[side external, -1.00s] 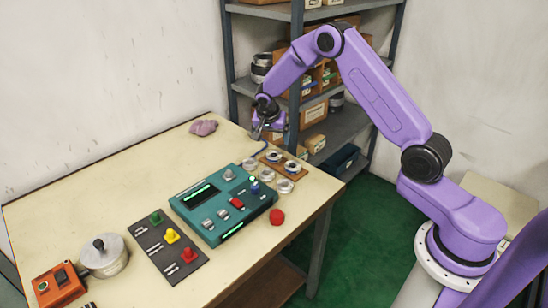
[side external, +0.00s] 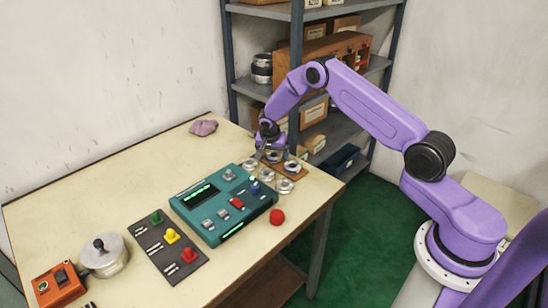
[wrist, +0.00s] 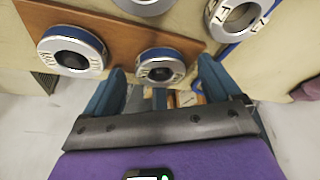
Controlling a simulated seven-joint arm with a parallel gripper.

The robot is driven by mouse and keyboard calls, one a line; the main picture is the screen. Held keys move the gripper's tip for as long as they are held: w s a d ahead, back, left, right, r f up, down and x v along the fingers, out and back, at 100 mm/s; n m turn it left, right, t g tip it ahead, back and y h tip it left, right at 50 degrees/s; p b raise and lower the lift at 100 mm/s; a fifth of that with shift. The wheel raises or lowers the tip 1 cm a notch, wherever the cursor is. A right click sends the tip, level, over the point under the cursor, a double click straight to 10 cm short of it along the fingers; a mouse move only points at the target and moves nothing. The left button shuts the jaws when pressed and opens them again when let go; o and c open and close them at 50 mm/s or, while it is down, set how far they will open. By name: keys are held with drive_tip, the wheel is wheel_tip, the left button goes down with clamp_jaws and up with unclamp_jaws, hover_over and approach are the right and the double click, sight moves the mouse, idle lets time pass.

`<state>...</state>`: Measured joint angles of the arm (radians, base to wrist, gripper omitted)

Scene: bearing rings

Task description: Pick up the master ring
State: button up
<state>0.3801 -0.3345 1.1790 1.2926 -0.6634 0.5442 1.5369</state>
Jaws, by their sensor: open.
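Two silver rings with dark centres sit on a brown board (side external: 296,176) at the table's far right corner. In the wrist view, one of these rings (wrist: 160,66), with a blue band, lies between the fingertips of my gripper (wrist: 160,72). The other ring (wrist: 72,50) is to its left on the same board (wrist: 115,32). Their lettering is too small to read surely, so I cannot tell which is the master ring. In the side view my gripper (side external: 271,150) is open above the far end of the board and partly hides the ring there.
More silver rings (side external: 284,186) stand on the table beside the board; one (wrist: 238,16) shows at the wrist view's upper right. A teal control box (side external: 223,204) and a red knob (side external: 277,217) are nearby. A shelf rack (side external: 297,60) stands behind.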

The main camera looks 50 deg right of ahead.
drive_tip(key=shift+f, duration=0.15)
drive_tip(key=c, duration=1.4)
drive_tip(key=shift+o, duration=0.3)
